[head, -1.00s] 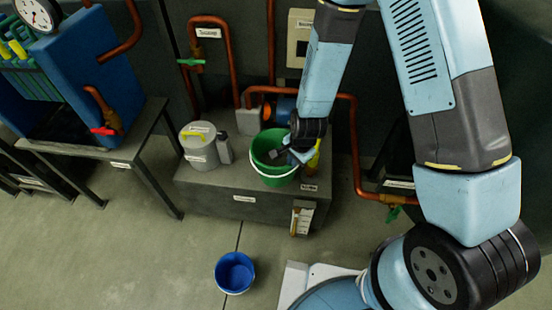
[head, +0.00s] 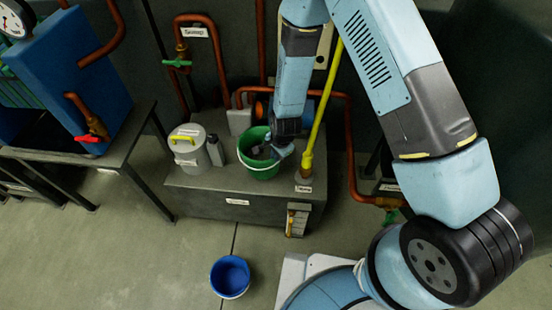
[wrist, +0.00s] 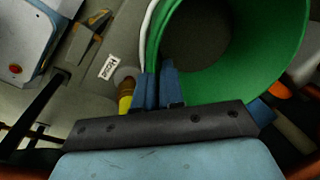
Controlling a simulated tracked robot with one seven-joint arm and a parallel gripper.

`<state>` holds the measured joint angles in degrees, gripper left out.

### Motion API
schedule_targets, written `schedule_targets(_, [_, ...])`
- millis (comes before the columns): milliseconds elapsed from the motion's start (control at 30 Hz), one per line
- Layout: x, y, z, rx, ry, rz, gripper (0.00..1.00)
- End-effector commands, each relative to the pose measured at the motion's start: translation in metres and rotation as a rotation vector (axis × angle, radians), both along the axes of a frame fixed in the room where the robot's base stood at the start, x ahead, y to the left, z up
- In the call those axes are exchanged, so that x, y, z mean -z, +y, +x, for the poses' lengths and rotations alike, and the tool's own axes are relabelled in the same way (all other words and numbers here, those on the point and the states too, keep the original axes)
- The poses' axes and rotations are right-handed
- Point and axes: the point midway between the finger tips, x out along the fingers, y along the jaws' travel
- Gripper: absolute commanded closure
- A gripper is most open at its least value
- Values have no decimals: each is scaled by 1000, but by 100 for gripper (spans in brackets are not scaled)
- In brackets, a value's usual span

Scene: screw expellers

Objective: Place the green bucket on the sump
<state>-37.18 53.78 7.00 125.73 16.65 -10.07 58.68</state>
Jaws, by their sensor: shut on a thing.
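My gripper (head: 277,152) is shut on the bucket's right side at the rim. In the wrist view my gripper (wrist: 162,85) has its blue fingers together at the rim of the green bucket (wrist: 215,60), beside the white handle. The fingertips are partly hidden by the rim.
A grey canister with a yellow handle (head: 188,148) and a small grey bottle (head: 215,150) stand left of the bucket. A yellow pole (head: 318,115) rises close to its right. Copper pipes (head: 345,150) run behind. A blue bucket (head: 230,275) stands on the floor.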

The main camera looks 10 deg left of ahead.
Motion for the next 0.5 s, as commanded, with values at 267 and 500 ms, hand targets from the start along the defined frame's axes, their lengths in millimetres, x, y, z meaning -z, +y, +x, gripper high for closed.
schedule_targets(267, [29, 6, -1, -7, 0, 0, 100])
schedule_targets(500, [34, 7, -1, -8, -2, 1, 100])
